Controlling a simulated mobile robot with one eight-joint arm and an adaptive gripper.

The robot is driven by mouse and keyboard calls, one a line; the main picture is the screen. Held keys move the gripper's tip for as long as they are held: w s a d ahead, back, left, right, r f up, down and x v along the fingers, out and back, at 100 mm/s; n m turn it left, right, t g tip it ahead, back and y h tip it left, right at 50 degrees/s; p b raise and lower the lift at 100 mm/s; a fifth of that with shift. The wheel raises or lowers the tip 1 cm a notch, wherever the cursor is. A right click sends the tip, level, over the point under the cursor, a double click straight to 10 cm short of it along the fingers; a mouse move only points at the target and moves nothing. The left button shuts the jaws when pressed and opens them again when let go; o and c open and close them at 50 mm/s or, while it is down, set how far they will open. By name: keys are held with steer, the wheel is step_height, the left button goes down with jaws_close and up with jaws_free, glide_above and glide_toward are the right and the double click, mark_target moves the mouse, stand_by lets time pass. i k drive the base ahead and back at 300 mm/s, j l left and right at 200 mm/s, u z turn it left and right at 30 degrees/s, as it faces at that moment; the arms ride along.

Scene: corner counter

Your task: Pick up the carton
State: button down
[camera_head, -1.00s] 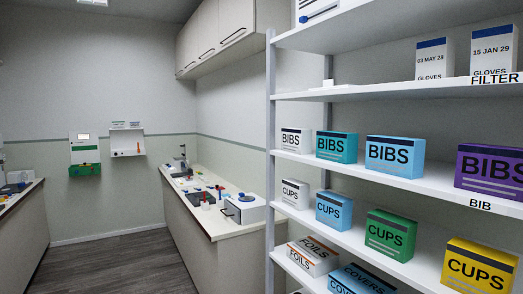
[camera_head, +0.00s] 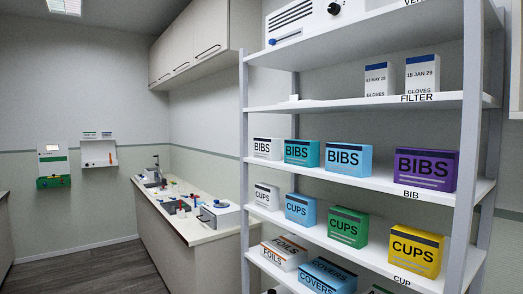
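Several cartons stand on a shelf rack at the right, and I cannot tell which one is the task's carton. On the bib shelf are a white BIBS carton (camera_head: 268,149), a teal one (camera_head: 302,153), a light blue one (camera_head: 348,160) and a purple one (camera_head: 425,169). On the cup shelf are a white CUPS carton (camera_head: 267,196), a blue one (camera_head: 300,208), a green one (camera_head: 347,227) and a yellow one (camera_head: 415,250). Two white GLOVES cartons (camera_head: 422,74) stand higher up. My gripper is not in view.
The rack's front post (camera_head: 468,150) stands at the right. Lower down are a FOILS carton (camera_head: 284,253) and a blue COVERS carton (camera_head: 328,276). A counter (camera_head: 190,228) with small items lies beyond the rack. Grey floor (camera_head: 85,268) is clear at the left.

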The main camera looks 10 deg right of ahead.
mark_target(267, 149)
steer(key=i+j, duration=0.15)
steer(key=i, duration=0.35)
steer(key=i+j+z, duration=0.1)
steer(key=i, duration=0.35)
steer(key=i+j+z, duration=0.1)
steer(key=i, duration=0.4)
